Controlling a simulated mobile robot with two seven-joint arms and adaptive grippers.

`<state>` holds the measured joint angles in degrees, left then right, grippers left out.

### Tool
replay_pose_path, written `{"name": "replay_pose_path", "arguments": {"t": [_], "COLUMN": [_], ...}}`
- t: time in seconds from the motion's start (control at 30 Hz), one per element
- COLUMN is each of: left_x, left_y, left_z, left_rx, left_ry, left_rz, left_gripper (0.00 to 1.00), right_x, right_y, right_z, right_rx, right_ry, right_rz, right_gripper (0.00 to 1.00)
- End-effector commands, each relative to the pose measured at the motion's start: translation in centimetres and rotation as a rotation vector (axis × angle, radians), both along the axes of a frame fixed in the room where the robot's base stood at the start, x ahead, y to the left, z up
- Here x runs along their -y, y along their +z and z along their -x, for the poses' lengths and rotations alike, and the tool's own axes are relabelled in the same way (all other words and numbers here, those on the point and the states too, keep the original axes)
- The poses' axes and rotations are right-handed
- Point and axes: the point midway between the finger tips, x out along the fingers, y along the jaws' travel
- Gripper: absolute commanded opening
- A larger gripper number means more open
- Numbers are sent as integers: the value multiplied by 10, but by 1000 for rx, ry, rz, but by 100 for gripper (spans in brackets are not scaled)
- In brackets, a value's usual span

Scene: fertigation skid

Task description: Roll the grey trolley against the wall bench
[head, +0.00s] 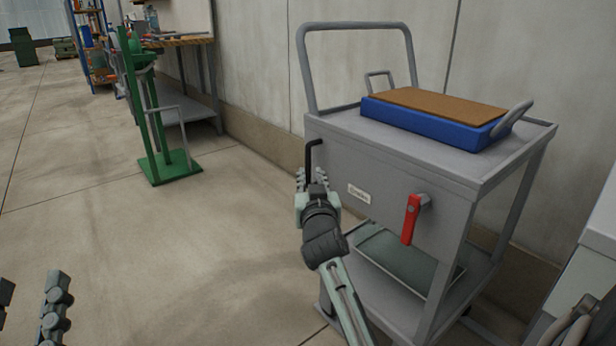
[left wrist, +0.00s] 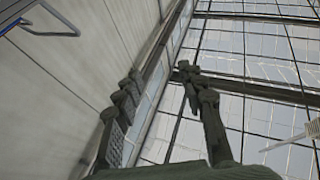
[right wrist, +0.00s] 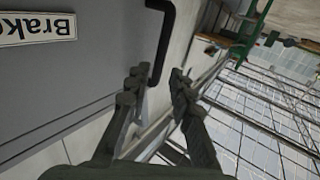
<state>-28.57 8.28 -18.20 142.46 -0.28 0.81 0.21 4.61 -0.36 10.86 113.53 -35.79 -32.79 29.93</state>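The grey trolley (head: 400,165) stands in the right half of the head view, with a tall push handle at its back. It has a bent black handle (head: 312,160) on its left corner, a red lever (head: 411,220) and a "Brake" label (head: 359,193). The black handle also shows in the right wrist view (right wrist: 168,30). My right gripper (right wrist: 160,80) is open, its fingertips close about the handle's lower end; contact is unclear. My left gripper (head: 28,290) is open and empty at the lower left. The wall bench (head: 182,41) stands at the back left.
A blue tray (head: 420,123) with a brown top lies on the trolley. A green stand (head: 160,165) stands on the floor before the bench. A wall (head: 265,70) runs behind the trolley. A pale cabinet (head: 595,265) is at the right edge.

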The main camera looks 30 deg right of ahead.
Motion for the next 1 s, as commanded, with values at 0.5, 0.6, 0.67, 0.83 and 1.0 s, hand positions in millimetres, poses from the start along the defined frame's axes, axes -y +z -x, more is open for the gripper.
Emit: {"name": "replay_pose_path", "arguments": {"t": [0.5,0.6,0.67,0.83,1.0], "left_x": [-3,-4,-4,-5,-5], "left_y": [25,28,29,30,30], "left_z": [14,15,16,16,16], "left_rx": [142,158,166,171,171], "left_ry": [-3,-2,-2,0,-2], "left_rz": [58,63,66,67,68], "left_gripper": [40,40,40,40,40], "right_x": [29,34,36,38,38], "right_y": [-3,-3,-3,-3,-3], "right_z": [-51,-61,-65,-68,-68], "right_rx": [0,0,0,0,0], "right_ry": [0,1,1,1,1], "right_rz": [1,2,1,0,0], "right_gripper": [22,22,22,22,21]}}
